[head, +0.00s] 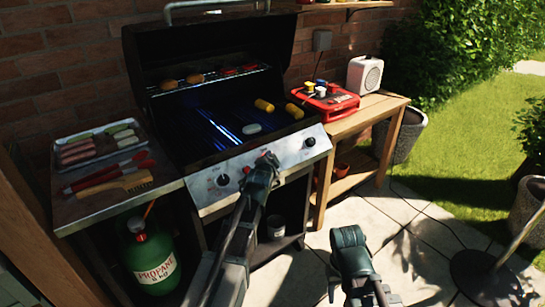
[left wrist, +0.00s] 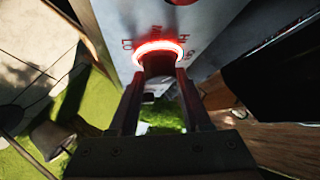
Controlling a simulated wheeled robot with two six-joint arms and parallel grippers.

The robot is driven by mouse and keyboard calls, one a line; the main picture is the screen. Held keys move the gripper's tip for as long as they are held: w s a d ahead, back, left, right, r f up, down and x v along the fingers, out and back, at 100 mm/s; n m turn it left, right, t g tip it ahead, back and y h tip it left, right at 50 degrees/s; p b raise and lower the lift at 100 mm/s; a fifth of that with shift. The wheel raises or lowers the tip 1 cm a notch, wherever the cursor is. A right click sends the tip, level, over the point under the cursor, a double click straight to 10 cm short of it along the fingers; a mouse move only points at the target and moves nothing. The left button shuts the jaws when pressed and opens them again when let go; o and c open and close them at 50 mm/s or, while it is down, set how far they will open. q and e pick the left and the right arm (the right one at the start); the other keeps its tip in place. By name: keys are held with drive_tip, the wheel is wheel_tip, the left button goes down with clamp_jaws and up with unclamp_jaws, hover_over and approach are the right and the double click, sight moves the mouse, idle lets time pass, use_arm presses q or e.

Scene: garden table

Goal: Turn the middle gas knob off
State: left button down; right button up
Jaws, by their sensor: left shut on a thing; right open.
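The grill's front panel (head: 290,152) has a left knob (head: 223,180) and a right knob (head: 310,142), both in plain sight. My left gripper (head: 268,160) is at the panel between them and hides most of the middle knob. In the left wrist view, the dark middle knob (left wrist: 158,62) sits between the two fingers, which are shut on it. A red ring (left wrist: 158,46) glows around it, with HI and LO marks on the panel. My right gripper (head: 349,240) is open and empty, low in front of the grill, over the patio.
Blue flames (head: 220,128) show under the grate, where food lies. A tray of sausages (head: 100,143) and tongs are on the left shelf. A propane bottle (head: 150,258) stands below. A wooden side table (head: 375,108) holds a red case (head: 325,101).

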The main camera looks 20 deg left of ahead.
use_arm(q)
drive_tip(key=m+g+h+p, duration=0.1)
drive_tip(key=m+p, duration=0.1)
drive_tip(key=m+g+h+p, duration=0.1)
drive_tip(key=m+p, duration=0.1)
drive_tip(key=r+m+g+h+p, duration=0.1)
drive_tip(key=m+g+p, duration=0.1)
drive_tip(key=p, duration=0.1)
drive_tip(key=shift+w+a+m, duration=0.25)
drive_tip(key=shift+a+m, duration=0.05)
drive_tip(key=shift+a, duration=0.1)
drive_tip(key=shift+m+g+h+p, duration=0.3)
drive_tip(key=shift+m+g+p, duration=0.8)
drive_tip(key=shift+m+p, duration=0.1)
drive_tip(key=shift+f+m+g+p, duration=0.1)
drive_tip(key=shift+m+g+p, duration=0.4)
drive_tip(key=shift+m+p, duration=0.1)
drive_tip(key=shift+c, duration=1.8)
unclamp_jaws()
